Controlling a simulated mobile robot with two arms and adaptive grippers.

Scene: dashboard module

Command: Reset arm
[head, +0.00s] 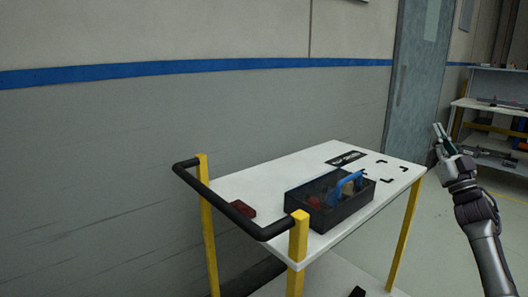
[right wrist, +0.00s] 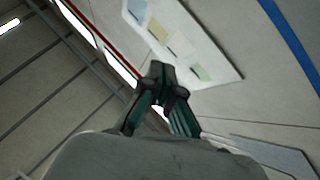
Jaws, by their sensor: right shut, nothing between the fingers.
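My right gripper (head: 441,133) is raised at the right of the head view, beyond the right edge of the white cart and apart from it. Its fingers point up. In the right wrist view the green-and-black fingers (right wrist: 160,75) meet at their tips, shut with nothing between them. Behind them that view shows wall and ceiling. My left gripper is not in view.
A white cart (head: 250,182) with yellow posts and a black handle (head: 228,215) stands by the wall. It bears a black bin (head: 335,213) with a blue item (head: 346,186), and a dark red block (head: 243,208). Shelves (head: 490,105) stand at far right. A grey door (head: 415,80) is behind.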

